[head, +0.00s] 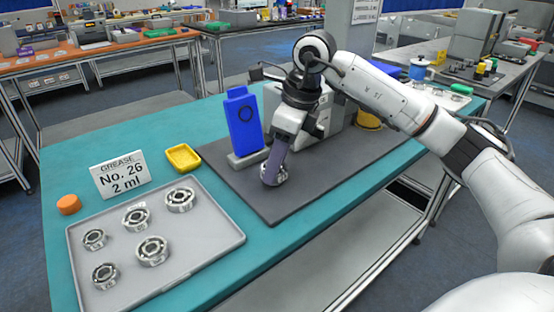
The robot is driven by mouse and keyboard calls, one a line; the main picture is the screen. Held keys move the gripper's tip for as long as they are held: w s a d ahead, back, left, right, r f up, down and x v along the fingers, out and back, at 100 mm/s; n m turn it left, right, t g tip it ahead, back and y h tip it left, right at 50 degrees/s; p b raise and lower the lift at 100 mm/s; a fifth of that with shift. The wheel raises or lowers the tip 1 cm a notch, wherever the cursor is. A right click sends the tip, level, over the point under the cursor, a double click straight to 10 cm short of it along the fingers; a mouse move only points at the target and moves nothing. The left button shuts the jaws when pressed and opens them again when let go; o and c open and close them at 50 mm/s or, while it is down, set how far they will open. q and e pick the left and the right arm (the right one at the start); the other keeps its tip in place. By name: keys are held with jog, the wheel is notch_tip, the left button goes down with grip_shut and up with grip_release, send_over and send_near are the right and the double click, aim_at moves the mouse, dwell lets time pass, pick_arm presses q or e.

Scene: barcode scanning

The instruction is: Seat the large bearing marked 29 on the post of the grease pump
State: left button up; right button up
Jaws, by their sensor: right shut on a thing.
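My right gripper (275,168) points down over the dark mat, its purple fingers shut on a metal bearing (281,176). The bearing is low over the mat, partly hidden by the fingers. I cannot tell whether it touches anything below, and its marking is not readable. A pale grey machine (328,119), perhaps the grease pump, stands behind the gripper and is partly covered by it. I cannot make out a post. Several other bearings (180,199) lie on the grey tray (209,253) at front left; their numbers are too small to read. My left gripper is out of view.
A blue upright panel (243,122) on a grey base stands just left of the gripper. A sign (120,175) reads "GREASE No. 26 2 ml". A yellow dish (183,158) and an orange cap (68,205) are near the tray. The mat's front part (300,203) is clear.

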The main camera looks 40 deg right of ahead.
jog(key=shift+f, duration=0.3)
jog(key=o, duration=1.7)
jog(key=shift+c, duration=0.2)
notch_tip(320, 180, up, 4)
jog(key=p, duration=0.2)
jog(key=shift+f+p, duration=0.2)
jog(key=shift+p, duration=0.2)
jog(key=shift+r+p, duration=0.65)
jog(key=shift+r, duration=0.15)
jog(key=shift+r+p, duration=0.7)
jog(key=shift+r, duration=0.5)
